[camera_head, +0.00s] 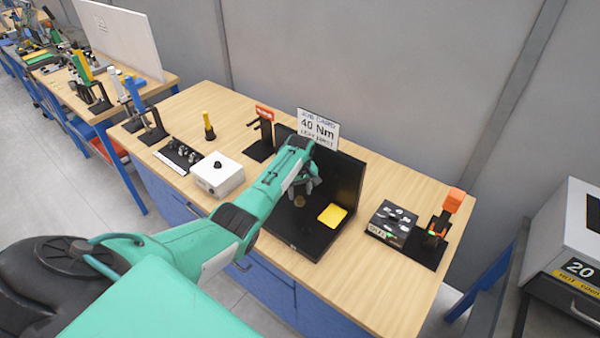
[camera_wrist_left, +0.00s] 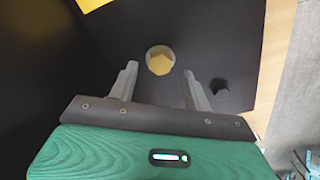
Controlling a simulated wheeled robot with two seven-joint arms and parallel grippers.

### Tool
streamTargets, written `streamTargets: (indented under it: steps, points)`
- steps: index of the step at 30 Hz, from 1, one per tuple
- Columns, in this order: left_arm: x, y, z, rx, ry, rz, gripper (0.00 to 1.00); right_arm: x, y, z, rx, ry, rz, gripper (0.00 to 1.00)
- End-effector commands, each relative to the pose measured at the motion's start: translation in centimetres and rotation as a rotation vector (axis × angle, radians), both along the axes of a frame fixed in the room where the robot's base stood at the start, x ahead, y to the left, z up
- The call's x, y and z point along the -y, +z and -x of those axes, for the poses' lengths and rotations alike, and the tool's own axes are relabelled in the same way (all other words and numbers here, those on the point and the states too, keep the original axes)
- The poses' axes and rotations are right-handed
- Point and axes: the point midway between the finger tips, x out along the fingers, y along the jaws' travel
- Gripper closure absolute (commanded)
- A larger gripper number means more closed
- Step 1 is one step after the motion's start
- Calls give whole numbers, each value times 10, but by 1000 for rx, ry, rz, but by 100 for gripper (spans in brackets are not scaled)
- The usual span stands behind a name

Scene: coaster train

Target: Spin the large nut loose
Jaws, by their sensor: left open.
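My left gripper (camera_head: 308,187) reaches over the black fixture (camera_head: 318,238) with its upright back plate. In the left wrist view its two grey fingers (camera_wrist_left: 160,82) are spread apart with nothing between their tips. A brass-coloured, roughly six-sided piece inside a pale round rim (camera_wrist_left: 148,58) lies just beyond the fingertips; it looks like the large nut, on the black base. In the head view it is a small round spot (camera_head: 300,201) just below the gripper. I cannot tell whether a finger touches it. My right gripper is not in view.
A yellow pad (camera_head: 332,214) lies on the fixture's base. A small dark knob (camera_wrist_left: 220,91) is beside the right finger in the wrist view. A "40 Nm" sign (camera_head: 318,128) stands behind. A white box (camera_head: 217,174) is left, a dark box (camera_head: 391,222) right.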

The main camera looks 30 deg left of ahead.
Motion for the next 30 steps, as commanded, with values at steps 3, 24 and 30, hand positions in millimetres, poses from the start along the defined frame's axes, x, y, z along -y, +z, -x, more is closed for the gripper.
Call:
streamTargets:
  steps: [3, 24, 30]
  points:
    - [-1, 20, -1, 3, -1, -1, 51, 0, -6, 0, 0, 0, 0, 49]
    - [0, 109, 0, 0, 0, 0, 51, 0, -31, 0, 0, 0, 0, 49]
    - [0, 109, 0, -1, 0, 1, 51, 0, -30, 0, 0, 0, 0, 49]
